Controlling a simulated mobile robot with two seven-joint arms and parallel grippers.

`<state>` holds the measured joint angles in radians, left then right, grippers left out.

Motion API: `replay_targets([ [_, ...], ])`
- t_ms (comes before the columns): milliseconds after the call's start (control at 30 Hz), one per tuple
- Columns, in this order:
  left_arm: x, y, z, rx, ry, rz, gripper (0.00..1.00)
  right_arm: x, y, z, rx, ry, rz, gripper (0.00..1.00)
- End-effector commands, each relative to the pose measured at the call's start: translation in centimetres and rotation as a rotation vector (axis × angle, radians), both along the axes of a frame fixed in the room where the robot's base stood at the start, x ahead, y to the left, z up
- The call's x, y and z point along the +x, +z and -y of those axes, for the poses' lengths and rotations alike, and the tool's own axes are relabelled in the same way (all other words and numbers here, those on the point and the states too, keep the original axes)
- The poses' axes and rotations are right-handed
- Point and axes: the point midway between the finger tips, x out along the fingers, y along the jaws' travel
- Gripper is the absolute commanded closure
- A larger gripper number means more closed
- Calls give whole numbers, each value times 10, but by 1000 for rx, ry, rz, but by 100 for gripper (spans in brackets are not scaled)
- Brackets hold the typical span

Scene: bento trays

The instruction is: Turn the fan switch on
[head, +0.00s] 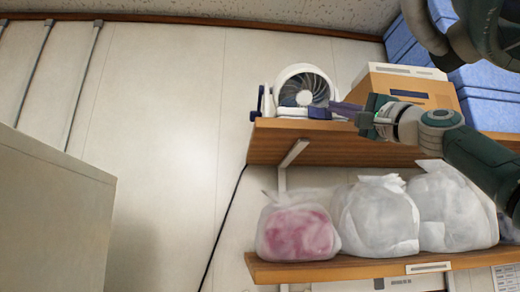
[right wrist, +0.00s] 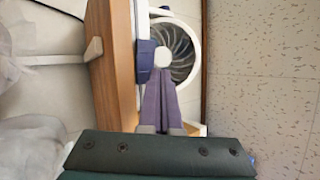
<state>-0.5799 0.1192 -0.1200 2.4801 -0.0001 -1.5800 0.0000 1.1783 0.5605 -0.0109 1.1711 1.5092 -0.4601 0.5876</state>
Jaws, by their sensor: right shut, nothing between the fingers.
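In the right wrist view the fan (right wrist: 180,45) lies straight ahead of the fingers. My right gripper (head: 335,108) is at the fan's lower front, its purple fingers shut with nothing between them. The switch itself cannot be made out. My left gripper is not in view.
Upper shelf (head: 262,140) also holds a cardboard box (head: 415,88) and blue containers (head: 485,85) close to my right arm. Several plastic bags (head: 375,218) sit on the lower shelf (head: 290,272). A black cable (head: 222,230) hangs along the wall. The space left of the fan is clear.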

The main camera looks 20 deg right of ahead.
Motion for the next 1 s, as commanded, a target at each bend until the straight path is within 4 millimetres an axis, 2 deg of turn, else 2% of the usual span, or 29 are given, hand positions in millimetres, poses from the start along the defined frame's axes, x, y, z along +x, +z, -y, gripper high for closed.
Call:
replay_targets([
  [567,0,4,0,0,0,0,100,-10,1,-4,-3,-2,-1,100],
  [1000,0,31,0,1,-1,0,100,-48,2,-21,-2,2,-1,100],
])
